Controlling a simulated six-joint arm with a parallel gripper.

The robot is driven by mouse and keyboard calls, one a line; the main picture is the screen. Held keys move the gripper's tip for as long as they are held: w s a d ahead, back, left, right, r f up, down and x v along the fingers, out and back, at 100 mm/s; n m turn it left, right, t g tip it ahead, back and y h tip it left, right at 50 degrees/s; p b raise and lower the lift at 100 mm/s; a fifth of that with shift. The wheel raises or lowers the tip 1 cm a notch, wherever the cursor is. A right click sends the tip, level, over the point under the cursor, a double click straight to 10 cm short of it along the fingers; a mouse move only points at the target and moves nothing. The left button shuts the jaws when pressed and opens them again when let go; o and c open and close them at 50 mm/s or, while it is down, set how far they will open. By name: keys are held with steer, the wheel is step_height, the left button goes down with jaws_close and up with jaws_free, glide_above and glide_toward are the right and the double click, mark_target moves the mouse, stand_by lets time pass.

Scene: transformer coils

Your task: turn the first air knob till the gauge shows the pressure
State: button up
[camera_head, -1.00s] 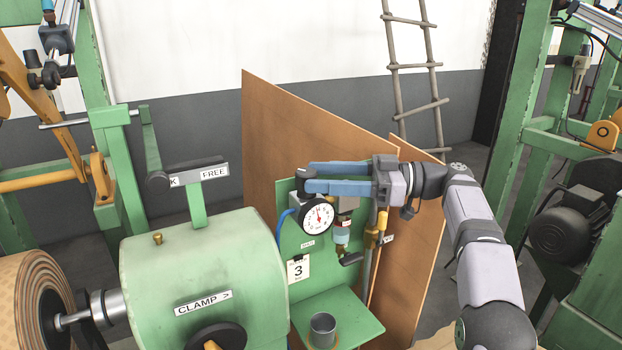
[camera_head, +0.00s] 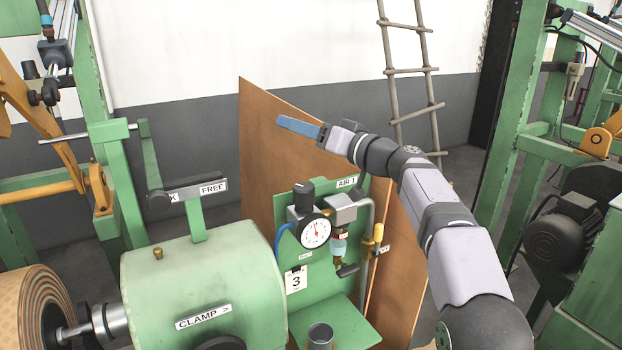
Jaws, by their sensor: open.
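The air knob (camera_head: 303,192) is a black cap on top of a regulator, on the green panel labelled AIR 1 (camera_head: 346,183). The round white pressure gauge (camera_head: 314,231) sits just below it, its red needle pointing close to straight up; the scale is too small to read. A card with a 3 (camera_head: 296,280) hangs below the gauge. My gripper (camera_head: 284,123) is above and behind the panel in the picture, apart from the knob, with nothing seen in it. Its blue fingers overlap in this view, so their gap is hidden.
A brown board (camera_head: 262,150) stands behind the panel. A yellow-handled valve (camera_head: 378,234) and pipe are at the panel's right. A grey cup (camera_head: 320,336) stands on the green shelf. The green clamp housing (camera_head: 200,285) fills the lower left.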

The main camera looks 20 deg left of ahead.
steer(key=w+m+t+h, duration=0.2)
steer(key=m+t+h, duration=0.1)
steer(key=m+t, duration=0.1)
steer(key=m+t+h+p, duration=0.4)
steer(key=m+t+h, duration=0.15)
steer(key=h, duration=1.05)
glide_toward(308, 184)
steer(key=shift+n+t, duration=0.25)
steer(key=w, duration=0.2)
steer(key=w+f, duration=0.1)
steer(key=w, duration=0.2)
steer(key=shift+d, duration=0.15)
steer(key=shift+w+d+p, duration=0.2)
steer(key=shift+w+p, duration=0.6)
steer(key=shift+w, duration=1.1)
steer(key=shift+w+d+p, duration=0.2)
steer(key=shift+w+p, duration=0.55)
steer(key=shift+w, duration=1.1)
steer(key=c, duration=1.1)
